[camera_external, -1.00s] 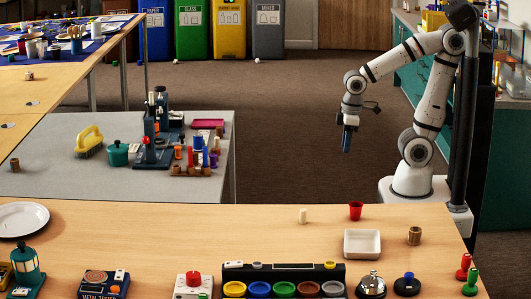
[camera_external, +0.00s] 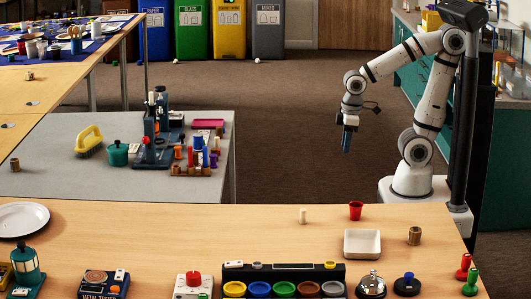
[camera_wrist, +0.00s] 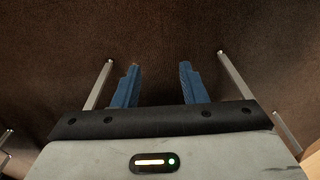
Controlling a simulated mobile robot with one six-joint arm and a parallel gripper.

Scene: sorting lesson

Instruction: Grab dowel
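A small pale upright cylinder (camera_external: 303,216), which may be the dowel, stands on the front wooden table. A brown wooden cylinder (camera_external: 415,236) stands near that table's right end. I cannot tell for certain which piece is the dowel. My gripper (camera_external: 347,142) points down over the floor, beyond the front table and apart from both pieces. In the wrist view my gripper (camera_wrist: 158,82) has its two blue fingers spread with nothing between them, only brown floor beyond.
A red cup (camera_external: 356,211) and a white square tray (camera_external: 362,243) stand between the two cylinders. A row of coloured bowls (camera_external: 284,289) lines the front edge. A grey table (camera_external: 70,178) at left holds several tools. Open floor surrounds my gripper.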

